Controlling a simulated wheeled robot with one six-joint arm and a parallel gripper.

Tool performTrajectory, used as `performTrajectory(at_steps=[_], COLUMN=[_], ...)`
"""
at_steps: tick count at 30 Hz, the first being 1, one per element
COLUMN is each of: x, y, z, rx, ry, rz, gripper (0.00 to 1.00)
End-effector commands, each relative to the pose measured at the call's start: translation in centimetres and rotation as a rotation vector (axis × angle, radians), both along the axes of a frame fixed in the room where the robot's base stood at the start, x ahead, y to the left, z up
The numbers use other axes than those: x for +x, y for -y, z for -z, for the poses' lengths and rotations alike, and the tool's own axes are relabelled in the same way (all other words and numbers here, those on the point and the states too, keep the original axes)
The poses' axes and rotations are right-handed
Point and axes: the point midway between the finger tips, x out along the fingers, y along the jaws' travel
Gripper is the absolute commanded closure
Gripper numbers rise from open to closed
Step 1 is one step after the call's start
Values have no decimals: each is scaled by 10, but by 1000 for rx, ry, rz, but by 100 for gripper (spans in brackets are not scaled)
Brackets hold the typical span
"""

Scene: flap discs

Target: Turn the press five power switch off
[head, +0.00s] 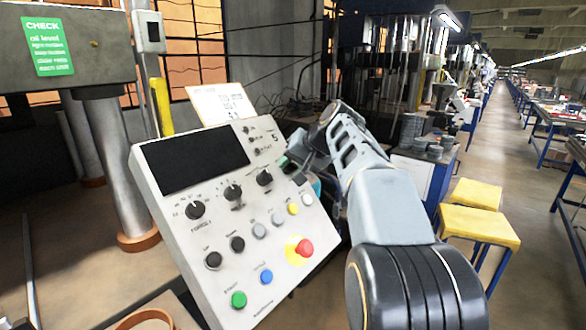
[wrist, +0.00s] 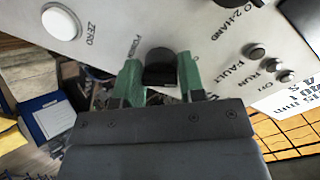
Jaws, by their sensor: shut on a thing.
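The press five control panel (head: 172,232) is a tilted light-grey box marked 5 near its upper right. In the wrist view, the power switch (wrist: 159,62) is a black knob beside the lettering POWER at the panel's edge. My gripper (wrist: 160,75) has its green fingertips on either side of this knob and is shut on it. The knob's pointer direction is hard to make out. In the head view my gripper (head: 291,157) reaches the panel's upper right edge, and my arm comes in from the right. The switch is hidden there.
The panel carries a dark screen (head: 190,158), several black knobs, a red mushroom button (head: 304,248), a green button (head: 238,299) and a blue button (head: 266,276). A paper card (head: 222,102) stands behind it. Yellow-topped stools (head: 480,225) stand right of my arm; an aisle runs beyond.

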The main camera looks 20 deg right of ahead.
Motion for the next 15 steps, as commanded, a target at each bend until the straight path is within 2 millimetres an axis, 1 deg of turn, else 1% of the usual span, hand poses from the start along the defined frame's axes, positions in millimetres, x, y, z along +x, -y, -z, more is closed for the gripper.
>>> performTrajectory(at_steps=[15], x=[0], y=[0], z=[-2], rx=[-36], ry=[21], rz=[-31], gripper=[87])
